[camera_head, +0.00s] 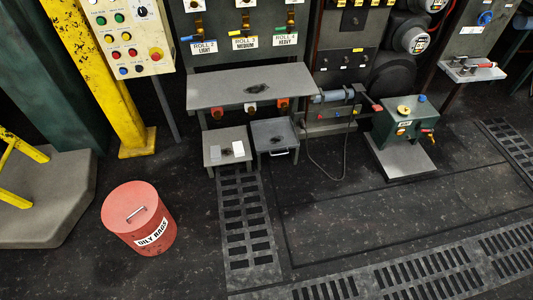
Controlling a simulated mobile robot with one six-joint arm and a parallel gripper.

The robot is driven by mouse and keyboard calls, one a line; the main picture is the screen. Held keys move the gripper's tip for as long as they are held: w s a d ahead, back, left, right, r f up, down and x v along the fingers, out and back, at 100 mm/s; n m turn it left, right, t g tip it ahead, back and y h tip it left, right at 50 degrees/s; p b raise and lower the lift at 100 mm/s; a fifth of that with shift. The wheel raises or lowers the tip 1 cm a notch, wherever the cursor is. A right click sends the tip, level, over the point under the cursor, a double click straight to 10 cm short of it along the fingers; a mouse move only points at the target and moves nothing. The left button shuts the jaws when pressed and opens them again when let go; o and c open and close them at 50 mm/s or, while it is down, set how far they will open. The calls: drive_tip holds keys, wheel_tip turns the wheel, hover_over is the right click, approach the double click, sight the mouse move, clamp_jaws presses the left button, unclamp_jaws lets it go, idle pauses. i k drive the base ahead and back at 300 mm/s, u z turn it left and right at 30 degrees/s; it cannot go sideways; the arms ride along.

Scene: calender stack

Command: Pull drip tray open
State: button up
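What looks like the drip tray (275,134) is a dark grey, shallow, open-topped tray low down under the grey shelf, right of the picture's centre line of the roll stand. It has a raised rim, a darker patch inside and a light bar handle (279,153) on its front face. It stands out in front of the shelf's edge; how far it extends back underneath is hidden. My gripper is not in view, and nothing is seen touching the tray or handle.
A grey step-like block (227,146) stands left of the tray. The grey shelf (250,87) is above. A green box (403,120) on a plate stands right, with a hanging cable between. A red oily rags can (139,218) is front left. Floor before the tray is clear.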

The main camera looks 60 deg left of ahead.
sight(269, 135)
drive_tip(key=u, duration=0.45)
drive_tip(key=k, duration=0.3)
drive_tip(key=u, duration=2.95)
drive_tip(key=k, duration=0.7)
drive_tip(key=z, duration=0.25)
drive_tip(key=i, duration=0.65)
drive_tip(key=z, duration=0.15)
